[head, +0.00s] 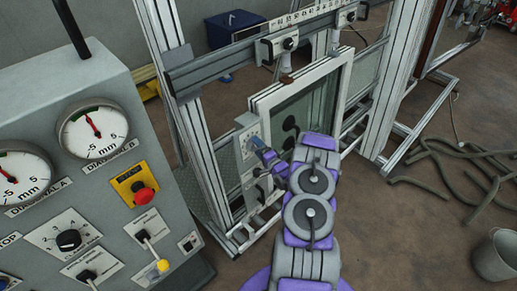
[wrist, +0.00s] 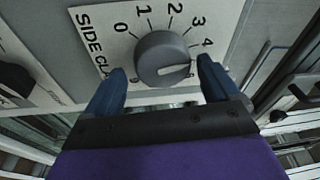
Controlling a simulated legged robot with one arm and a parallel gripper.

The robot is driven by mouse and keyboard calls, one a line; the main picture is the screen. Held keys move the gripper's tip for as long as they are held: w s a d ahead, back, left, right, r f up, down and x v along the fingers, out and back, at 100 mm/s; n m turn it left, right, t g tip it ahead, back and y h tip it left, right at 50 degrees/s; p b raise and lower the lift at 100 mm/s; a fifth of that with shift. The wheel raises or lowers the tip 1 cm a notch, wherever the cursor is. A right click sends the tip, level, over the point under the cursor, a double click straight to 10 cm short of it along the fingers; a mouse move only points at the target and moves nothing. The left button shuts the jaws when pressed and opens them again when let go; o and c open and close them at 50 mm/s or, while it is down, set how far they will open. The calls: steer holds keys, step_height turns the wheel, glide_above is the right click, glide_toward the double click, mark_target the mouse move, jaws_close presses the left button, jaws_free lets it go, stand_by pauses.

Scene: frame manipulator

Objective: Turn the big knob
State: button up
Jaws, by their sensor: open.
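The big grey round knob (wrist: 163,55) sits on a white dial plate (wrist: 110,25) marked 0 to 4 and partly readable as "SIDE CL". My gripper (wrist: 161,72) is open, with one blue finger on each side of the knob's lower part. I cannot tell whether either finger touches it. In the head view, my gripper (head: 264,155) is at the dial plate (head: 250,140) on a grey box on the frame; the knob there is small and partly hidden.
A console (head: 110,170) with gauges, a red emergency button (head: 142,193) and smaller knobs stands at left. A framed window (head: 310,105) is right of the dial. Hoses (head: 460,165) and a bucket (head: 494,256) lie on the floor at right. A dark knob (wrist: 15,82) is left in the wrist view.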

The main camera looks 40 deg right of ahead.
steer(key=shift+a, duration=0.15)
steer(key=s+a+p, duration=0.1)
steer(key=s, duration=1.6)
steer(key=shift+a+r, duration=0.15)
steer(key=shift+s, duration=0.1)
